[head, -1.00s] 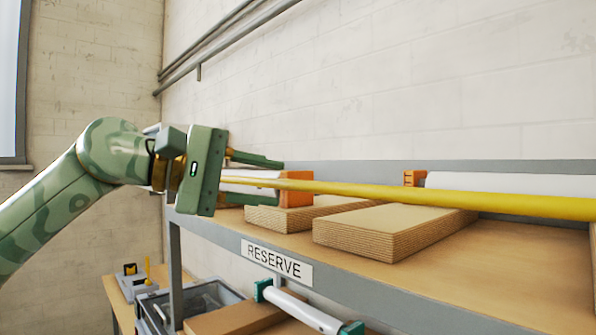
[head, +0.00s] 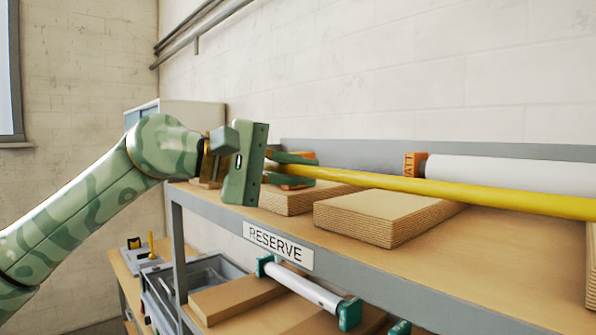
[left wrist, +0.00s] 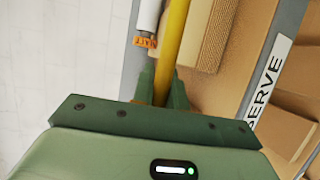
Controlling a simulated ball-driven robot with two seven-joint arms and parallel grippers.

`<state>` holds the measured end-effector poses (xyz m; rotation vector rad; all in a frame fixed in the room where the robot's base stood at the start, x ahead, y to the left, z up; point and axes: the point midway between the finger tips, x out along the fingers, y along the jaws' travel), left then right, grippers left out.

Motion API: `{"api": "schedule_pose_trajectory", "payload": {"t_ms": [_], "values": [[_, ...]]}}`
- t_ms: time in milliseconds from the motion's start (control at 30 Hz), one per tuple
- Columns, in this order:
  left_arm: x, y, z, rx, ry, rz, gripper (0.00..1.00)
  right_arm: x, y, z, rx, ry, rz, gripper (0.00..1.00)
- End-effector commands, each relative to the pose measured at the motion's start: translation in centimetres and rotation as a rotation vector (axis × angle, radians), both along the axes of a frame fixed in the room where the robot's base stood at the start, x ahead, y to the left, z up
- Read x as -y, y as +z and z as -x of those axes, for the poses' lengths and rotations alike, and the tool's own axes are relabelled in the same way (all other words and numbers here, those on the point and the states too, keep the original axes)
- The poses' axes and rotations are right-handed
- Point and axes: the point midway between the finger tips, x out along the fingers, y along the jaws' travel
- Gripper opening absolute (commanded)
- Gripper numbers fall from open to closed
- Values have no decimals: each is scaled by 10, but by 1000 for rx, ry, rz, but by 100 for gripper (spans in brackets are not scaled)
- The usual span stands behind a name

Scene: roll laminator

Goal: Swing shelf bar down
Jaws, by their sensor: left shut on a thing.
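The yellow shelf bar (head: 440,190) runs across the upper shelf (head: 390,278) from its left end to beyond the right edge of the head view. My left gripper (head: 300,171) is shut on the bar near its left end. In the left wrist view the bar (left wrist: 172,45) leads straight away from between the fingers (left wrist: 162,85). The bar's far end is outside both views. My right gripper is not in view.
Brown boards (head: 385,215) lie on the upper shelf under and in front of the bar. A white roll with an orange end block (head: 409,166) lies behind it. A white roll with teal ends (head: 300,290) lies on the lower level. A grey bin (head: 205,272) stands at lower left.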

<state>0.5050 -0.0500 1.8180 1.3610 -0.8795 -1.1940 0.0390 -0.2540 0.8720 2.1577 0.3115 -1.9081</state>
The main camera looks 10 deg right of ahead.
Motion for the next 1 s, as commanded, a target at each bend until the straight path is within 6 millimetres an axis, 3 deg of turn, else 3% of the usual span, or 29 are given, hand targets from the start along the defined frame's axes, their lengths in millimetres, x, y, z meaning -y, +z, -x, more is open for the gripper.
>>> {"api": "schedule_pose_trajectory", "payload": {"t_ms": [267, 700, 1000], "values": [[-4, -6, 4, 44, -4, 61, 0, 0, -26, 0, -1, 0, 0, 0], [-20, -10, 16, 225, -5, 313, 0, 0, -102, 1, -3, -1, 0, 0], [-29, -9, 23, 322, -5, 446, 0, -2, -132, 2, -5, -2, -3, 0]]}}
